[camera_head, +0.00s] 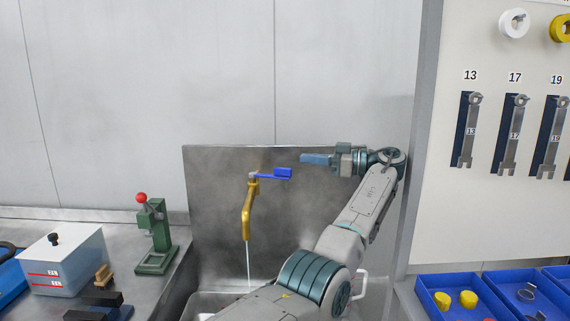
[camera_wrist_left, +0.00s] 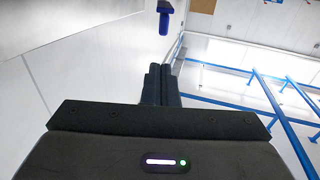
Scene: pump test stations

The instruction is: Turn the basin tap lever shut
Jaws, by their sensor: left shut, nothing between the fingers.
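The brass basin tap (camera_head: 247,212) stands in front of a steel splashback, and a thin stream of water runs from its spout. Its blue lever (camera_head: 283,173) sits at the top and points right. My left gripper (camera_head: 302,158) is shut and empty. Its fingertips point left, just right of and slightly above the lever's end in the head view, with a small gap visible. In the left wrist view the blue lever (camera_wrist_left: 165,8) shows at the top edge, beyond the closed fingertips (camera_wrist_left: 161,68). My right gripper is not in view.
The steel splashback (camera_head: 215,180) rises behind the basin. A green press with a red knob (camera_head: 155,240) and a white box (camera_head: 65,260) stand on the left counter. At right are a panel with hanging wrenches (camera_head: 513,130) and blue bins (camera_head: 425,290).

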